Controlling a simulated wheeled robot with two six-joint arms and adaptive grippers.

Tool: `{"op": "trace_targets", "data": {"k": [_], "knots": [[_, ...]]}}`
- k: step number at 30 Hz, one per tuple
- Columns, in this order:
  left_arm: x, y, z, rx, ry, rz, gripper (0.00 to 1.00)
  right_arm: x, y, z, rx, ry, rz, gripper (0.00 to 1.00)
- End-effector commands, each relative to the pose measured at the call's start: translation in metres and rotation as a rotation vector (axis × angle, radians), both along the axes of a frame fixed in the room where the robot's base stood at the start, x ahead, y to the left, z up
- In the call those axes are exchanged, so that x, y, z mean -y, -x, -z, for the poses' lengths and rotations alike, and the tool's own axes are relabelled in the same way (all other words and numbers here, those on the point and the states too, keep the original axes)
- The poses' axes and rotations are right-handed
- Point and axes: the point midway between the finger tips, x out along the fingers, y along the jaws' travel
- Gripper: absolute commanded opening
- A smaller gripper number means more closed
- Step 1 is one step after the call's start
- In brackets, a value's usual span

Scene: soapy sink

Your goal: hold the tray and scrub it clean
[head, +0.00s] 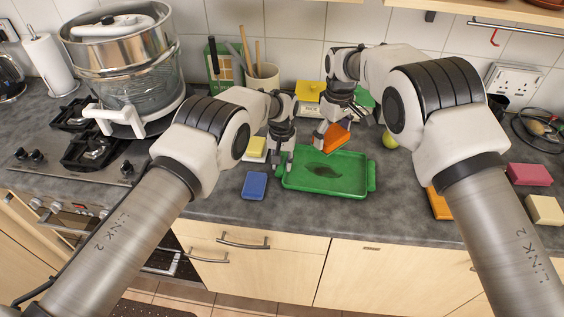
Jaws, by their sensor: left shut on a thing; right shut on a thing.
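My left gripper (284,165) is shut on the tray's left end, where the arm partly hides the handle. My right gripper (324,134) is shut on an orange sponge (337,138) over the tray's back edge. I cannot tell whether the sponge touches the tray. The tray's right handle (371,177) is free.
A blue block (255,185) lies left of the tray and a yellow one (256,146) behind it. A yellow-green ball (390,140) sits at the back right. Pink (530,174) and cream (545,209) blocks lie far right. A large steamer pot (125,75) stands on the hob.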

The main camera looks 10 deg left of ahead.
Motion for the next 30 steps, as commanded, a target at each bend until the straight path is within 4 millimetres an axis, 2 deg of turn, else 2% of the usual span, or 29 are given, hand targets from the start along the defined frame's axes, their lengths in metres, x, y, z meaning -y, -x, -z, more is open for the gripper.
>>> {"op": "trace_targets", "data": {"k": [6, 8, 12, 21, 30], "knots": [[0.000, 0.002, 0.003, -0.006, -0.002, 0.000, 0.06, 0.000, 0.000, 0.003, -0.001, 0.000, 0.000, 0.65], [0.000, 0.002, 0.003, -0.007, -0.002, 0.000, 0.06, 0.000, 0.000, 0.012, -0.002, 0.001, 0.000, 0.65], [0.000, 0.002, 0.003, -0.007, -0.002, 0.000, 0.06, 0.001, 0.002, 0.042, -0.005, 0.001, 0.000, 0.65], [0.000, 0.002, 0.003, -0.006, -0.002, 0.000, 0.06, 0.001, 0.001, 0.069, -0.002, 0.001, 0.000, 0.65], [0.000, 0.002, 0.003, -0.005, -0.001, 0.000, 0.06, 0.001, 0.001, 0.075, -0.001, 0.001, 0.000, 0.65]]}}
